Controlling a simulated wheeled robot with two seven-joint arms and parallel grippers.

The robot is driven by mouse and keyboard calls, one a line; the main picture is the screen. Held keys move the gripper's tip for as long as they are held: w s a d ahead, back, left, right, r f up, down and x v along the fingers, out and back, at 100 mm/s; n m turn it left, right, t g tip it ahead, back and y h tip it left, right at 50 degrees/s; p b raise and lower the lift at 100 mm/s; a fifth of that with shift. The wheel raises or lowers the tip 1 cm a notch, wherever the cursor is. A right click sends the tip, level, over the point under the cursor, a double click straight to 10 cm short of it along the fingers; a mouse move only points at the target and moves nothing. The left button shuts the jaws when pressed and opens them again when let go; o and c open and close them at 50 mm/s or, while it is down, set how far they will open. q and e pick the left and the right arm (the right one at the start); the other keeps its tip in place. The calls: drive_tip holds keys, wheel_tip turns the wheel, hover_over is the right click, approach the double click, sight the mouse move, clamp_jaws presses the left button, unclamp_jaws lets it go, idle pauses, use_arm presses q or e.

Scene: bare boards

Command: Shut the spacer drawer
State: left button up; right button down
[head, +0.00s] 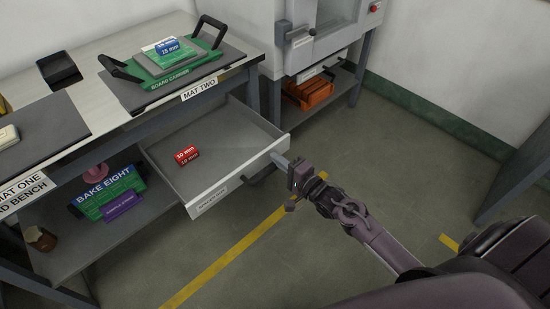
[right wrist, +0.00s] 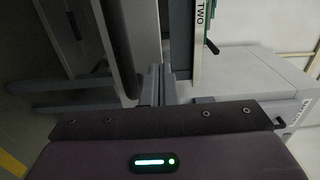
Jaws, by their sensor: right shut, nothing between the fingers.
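The spacer drawer (head: 215,198) stands pulled out from under the bench in the head view, with its pale front panel and dark handle facing the aisle. A red 10 mm box (head: 187,155) lies inside it. My right gripper (head: 279,160) is shut and empty, its fingers at the right end of the drawer front, near the handle. I cannot tell whether they touch the panel. In the right wrist view the shut fingers (right wrist: 158,85) show beyond the gripper body, with a drawer-like grey edge close on their left. My left gripper is not in view.
A lower shelf (head: 105,225) holds a green BAKE EIGHT item. A white cabinet with an orange crate (head: 308,92) below stands behind. The floor before the drawer is clear.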

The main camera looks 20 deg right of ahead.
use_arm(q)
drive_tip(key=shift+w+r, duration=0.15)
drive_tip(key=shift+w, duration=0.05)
use_arm(e)
drive_tip(key=shift+x, duration=0.8)
drive_tip(key=shift+w, duration=0.15)
